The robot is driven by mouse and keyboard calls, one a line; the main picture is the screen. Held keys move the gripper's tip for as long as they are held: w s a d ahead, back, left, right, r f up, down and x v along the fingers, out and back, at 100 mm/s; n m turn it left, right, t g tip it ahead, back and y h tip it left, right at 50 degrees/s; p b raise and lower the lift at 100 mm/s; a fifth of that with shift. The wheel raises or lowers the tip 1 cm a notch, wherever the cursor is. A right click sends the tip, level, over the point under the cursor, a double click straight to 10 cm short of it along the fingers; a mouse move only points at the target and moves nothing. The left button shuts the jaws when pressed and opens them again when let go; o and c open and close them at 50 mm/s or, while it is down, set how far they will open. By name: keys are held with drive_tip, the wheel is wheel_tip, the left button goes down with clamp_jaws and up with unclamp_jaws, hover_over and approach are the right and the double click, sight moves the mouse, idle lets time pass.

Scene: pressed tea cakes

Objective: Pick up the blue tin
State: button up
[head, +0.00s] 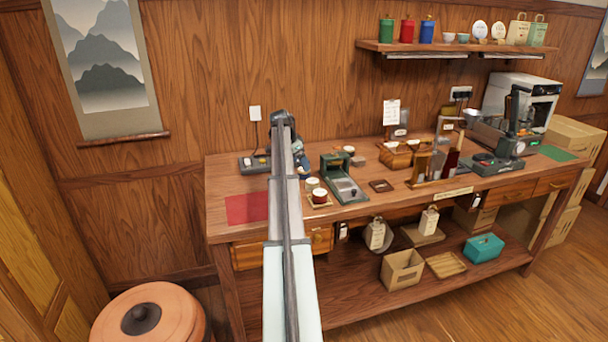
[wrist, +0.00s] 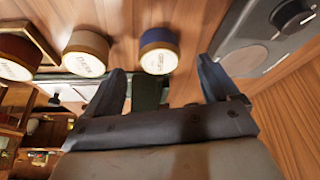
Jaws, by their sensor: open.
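The blue tin (wrist: 159,52) is a short round tin with a blue side and a cream lettered top, in the upper middle of the wrist view. My gripper (wrist: 162,66) is open. Its two dark fingers spread to either side of the tin, with nothing held between them. I cannot tell how far the fingertips are from the tin. In the head view my arm hides most of the spot around my gripper, so the tin is not clearly seen there.
A tan tin (head: 312,184) and a dark red tin (head: 320,197) stand close by. A green press-like device (head: 345,189) is to their right. A red mat (head: 246,208) leaves clear room at the left. A blue canister (head: 426,32) stands on the wall shelf.

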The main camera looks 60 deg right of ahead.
sight(304, 173)
drive_tip(key=shift+x, duration=2.65)
drive_tip(key=shift+s+d+r, duration=0.15)
drive_tip(key=shift+d, duration=0.05)
drive_tip(key=c, duration=1.1)
